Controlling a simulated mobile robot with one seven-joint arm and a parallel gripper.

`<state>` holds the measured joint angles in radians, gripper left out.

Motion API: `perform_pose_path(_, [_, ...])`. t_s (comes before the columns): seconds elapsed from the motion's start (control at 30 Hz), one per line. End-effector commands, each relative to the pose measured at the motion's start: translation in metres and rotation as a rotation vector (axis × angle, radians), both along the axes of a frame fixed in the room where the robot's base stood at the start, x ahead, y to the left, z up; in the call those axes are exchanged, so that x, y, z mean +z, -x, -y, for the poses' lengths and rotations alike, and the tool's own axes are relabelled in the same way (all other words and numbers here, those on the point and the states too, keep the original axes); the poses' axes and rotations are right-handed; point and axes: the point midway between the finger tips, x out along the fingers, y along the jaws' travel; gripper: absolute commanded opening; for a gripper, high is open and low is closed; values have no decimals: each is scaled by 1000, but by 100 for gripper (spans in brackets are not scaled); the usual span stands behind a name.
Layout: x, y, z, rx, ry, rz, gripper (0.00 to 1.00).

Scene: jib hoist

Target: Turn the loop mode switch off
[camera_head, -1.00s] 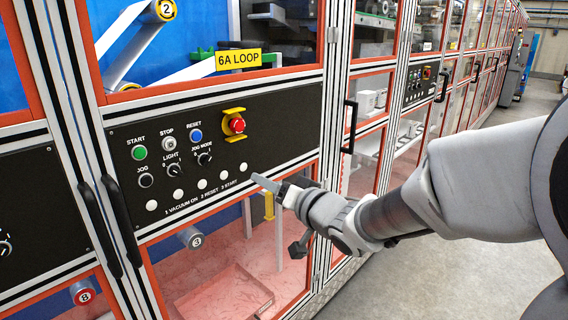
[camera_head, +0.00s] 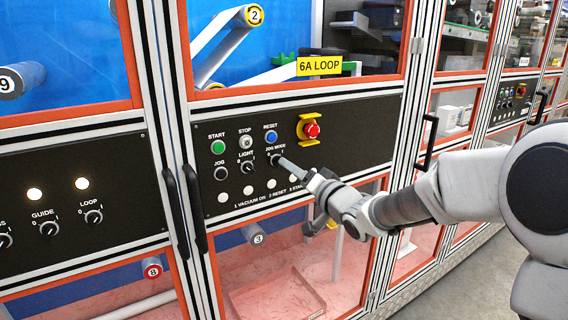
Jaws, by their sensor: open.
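The loop mode switch is a small black rotary knob (camera_head: 93,217) under the label LOOP on the left black panel. A lit white lamp shows above it. Its pointer angle is too small to tell for sure. My gripper (camera_head: 284,163) is in front of the middle panel, far to the right of that knob. Its fingertips overlap the JOG MODE knob (camera_head: 274,158) in the picture; I cannot tell whether they touch it. The gap between the fingers is not clear at this angle.
A GUIDE knob (camera_head: 47,228) sits left of the LOOP knob. Two vertical door handles (camera_head: 183,212) stand out between the panels. The middle panel carries buttons and a red emergency stop (camera_head: 311,130). The space before the left panel looks clear.

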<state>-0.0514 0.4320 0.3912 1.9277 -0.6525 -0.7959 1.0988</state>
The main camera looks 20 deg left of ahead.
Motion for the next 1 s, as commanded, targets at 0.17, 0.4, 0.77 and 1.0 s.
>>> perform_pose_path(0.17, [0, -19, -23, 1, -1, 0, 60])
perform_pose_path(0.4, [0, -32, -37, 0, 0, 0, 60])
perform_pose_path(0.77, [0, -34, -39, -1, 1, 1, 56])
perform_pose_path(1.0, [0, -33, -39, -1, 1, 1, 13])
